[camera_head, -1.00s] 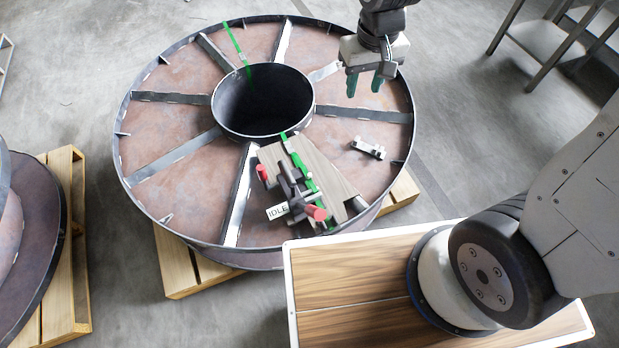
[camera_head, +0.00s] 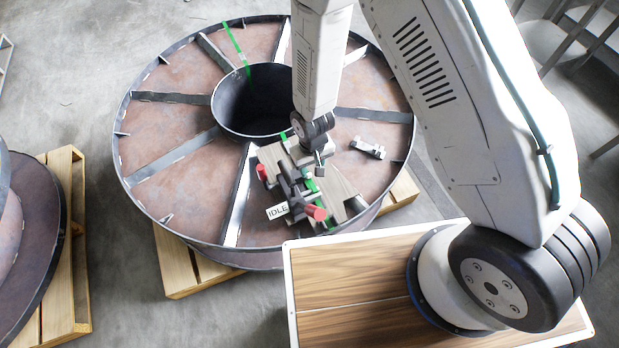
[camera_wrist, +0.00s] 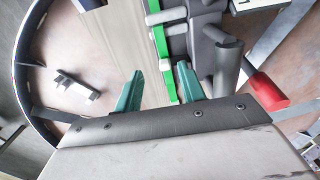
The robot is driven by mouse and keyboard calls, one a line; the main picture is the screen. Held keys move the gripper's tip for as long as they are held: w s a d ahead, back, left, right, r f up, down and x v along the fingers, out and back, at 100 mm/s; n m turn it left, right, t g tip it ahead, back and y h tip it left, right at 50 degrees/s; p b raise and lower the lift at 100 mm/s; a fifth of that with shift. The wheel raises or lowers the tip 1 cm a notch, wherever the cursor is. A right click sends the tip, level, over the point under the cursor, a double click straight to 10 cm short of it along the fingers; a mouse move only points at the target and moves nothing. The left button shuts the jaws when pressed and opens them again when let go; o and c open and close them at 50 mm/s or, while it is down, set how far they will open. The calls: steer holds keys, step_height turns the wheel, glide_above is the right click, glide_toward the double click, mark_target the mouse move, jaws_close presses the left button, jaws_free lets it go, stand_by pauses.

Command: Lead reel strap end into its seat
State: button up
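The big welded steel reel (camera_head: 170,120) lies flat with a dark open hub (camera_head: 250,105). The green strap (camera_head: 236,45) crosses its far side and shows again at the near side of the hub, running onto a wooden board. A grey clamping device (camera_head: 290,190) with red-ended handles stands on the board. My gripper (camera_head: 318,165) is low over the board, beside the device and partly hidden by my arm. In the wrist view its two green fingers (camera_wrist: 160,88) are apart, with the green strap (camera_wrist: 163,55) between them; whether they touch it cannot be told.
A small metal block (camera_head: 367,147) lies on the reel right of the board. A tag reading IDLE (camera_head: 277,211) hangs by the device. The reel rests on a wooden pallet (camera_head: 190,275). Another reel on a pallet (camera_head: 65,290) stands at the left.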

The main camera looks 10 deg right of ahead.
mark_target(309, 175)
steer(key=f, duration=0.5)
steer(key=shift+w+a+f, duration=0.1)
steer(key=shift+a+f, duration=0.1)
steer(key=shift+a, duration=0.15)
jaws_close()
